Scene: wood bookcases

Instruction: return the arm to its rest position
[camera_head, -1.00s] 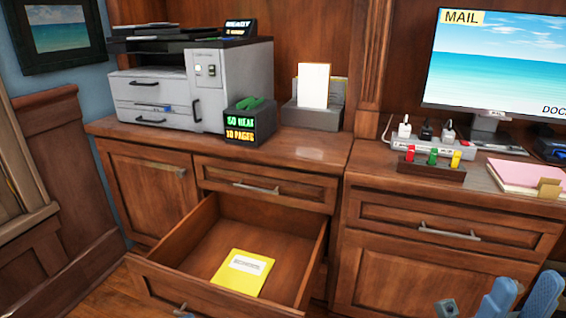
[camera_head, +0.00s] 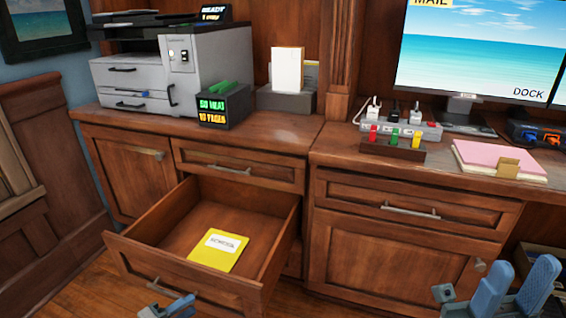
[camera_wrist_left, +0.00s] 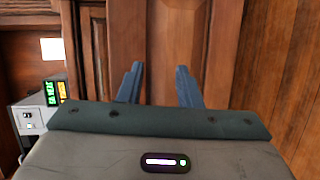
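My left gripper (camera_head: 166,307) shows at the bottom edge of the head view, in front of an open drawer (camera_head: 262,284); most of its arm is out of frame. In the left wrist view its two blue fingers (camera_wrist_left: 158,85) stand apart with nothing between them, facing wood panelling. My right gripper (camera_head: 522,275) is at the bottom right of the head view, in front of the right cabinet. Its blue fingers are apart and nothing shows between them. A yellow booklet with a white label (camera_head: 218,251) lies flat in the open drawer.
A printer (camera_head: 205,60), a small display box (camera_head: 222,105) and a paper holder (camera_head: 287,100) stand on the left counter. A power strip (camera_head: 390,118), colored blocks in a holder (camera_head: 394,146), a pink folder (camera_head: 495,160) and a monitor (camera_head: 470,60) are at the right. The drawer juts into the floor space.

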